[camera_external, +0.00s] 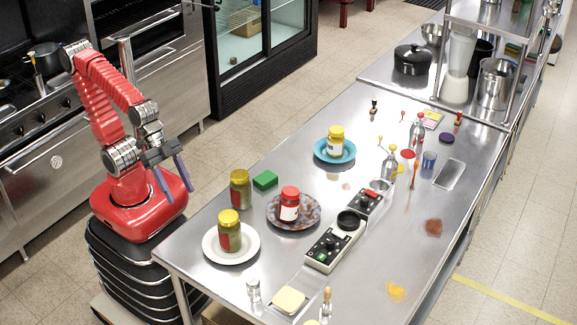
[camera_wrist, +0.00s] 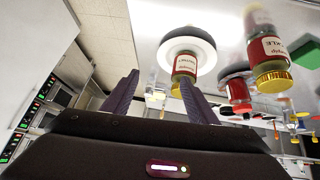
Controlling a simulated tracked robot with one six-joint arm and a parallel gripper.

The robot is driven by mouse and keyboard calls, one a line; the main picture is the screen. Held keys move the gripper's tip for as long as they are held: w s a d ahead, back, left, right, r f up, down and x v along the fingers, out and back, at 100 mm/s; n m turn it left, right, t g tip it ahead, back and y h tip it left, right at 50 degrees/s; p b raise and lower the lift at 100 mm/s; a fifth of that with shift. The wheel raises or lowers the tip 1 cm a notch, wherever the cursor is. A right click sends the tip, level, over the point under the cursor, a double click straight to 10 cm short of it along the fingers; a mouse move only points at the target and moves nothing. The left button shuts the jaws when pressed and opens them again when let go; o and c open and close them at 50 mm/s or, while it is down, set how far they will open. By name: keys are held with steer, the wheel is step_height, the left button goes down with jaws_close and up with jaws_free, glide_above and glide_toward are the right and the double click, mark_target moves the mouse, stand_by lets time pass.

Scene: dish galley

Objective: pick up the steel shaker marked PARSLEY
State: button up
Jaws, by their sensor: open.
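No label that reads PARSLEY is legible. A small clear or metallic shaker-like piece (camera_external: 253,289) stands at the table's near left edge; I cannot tell whether it is the steel shaker. A yellow-lidded jar (camera_external: 229,237) stands on a white plate (camera_external: 211,250); in the wrist view this jar (camera_wrist: 185,64) shows beyond the fingers. Another yellow-lidded jar (camera_external: 240,192) stands behind it. A red-lidded jar (camera_external: 289,206) stands on a speckled plate (camera_external: 306,220). My gripper (camera_external: 181,200) is open and empty, left of the table; its purple fingers also show in the wrist view (camera_wrist: 159,88).
A yellow-lidded jar (camera_external: 335,146) stands on a blue plate (camera_external: 319,155). A green block (camera_external: 265,180) lies nearby. Black-and-white control units (camera_external: 330,248) occupy the table's middle. Metal grinder-like pieces (camera_external: 389,168) stand farther back. A black pot (camera_external: 412,60) stands on the far counter.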

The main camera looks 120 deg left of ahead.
steer(key=w+d+f+t+h, duration=0.1)
steer(key=w+d+t, duration=0.1)
steer(key=w+d, duration=0.35)
steer(key=w+d+f+t, duration=0.1)
steer(key=w+d+f, duration=0.15)
steer(key=w, duration=0.55)
steer(key=w+f+n+t+y, duration=0.1)
steer(key=w+f, duration=0.1)
steer(key=w+f+t+y, duration=0.1)
steer(key=w+f+y, duration=0.1)
steer(key=w+f, duration=0.1)
steer(key=w+f+n+t+y, duration=0.1)
steer(key=w+f, duration=0.1)
steer(key=f, duration=0.1)
steer(key=shift+w+d+n+y, duration=0.3)
steer(key=shift+d+y, duration=0.1)
steer(key=shift+r, duration=0.1)
steer(key=shift+w, duration=0.15)
glide_toward(253, 288)
steer(key=shift+w+a+f, duration=0.4)
steer(key=shift+w+f, duration=0.1)
steer(key=shift+f, duration=0.2)
steer(key=shift+w+a+f, duration=0.45)
steer(key=shift+w+f, duration=0.05)
steer(key=shift+f, duration=0.2)
steer(key=shift+w+a+f, duration=0.4)
steer(key=shift+w+f, duration=0.1)
steer(key=shift+f, duration=0.2)
steer(key=shift+x, duration=2.6)
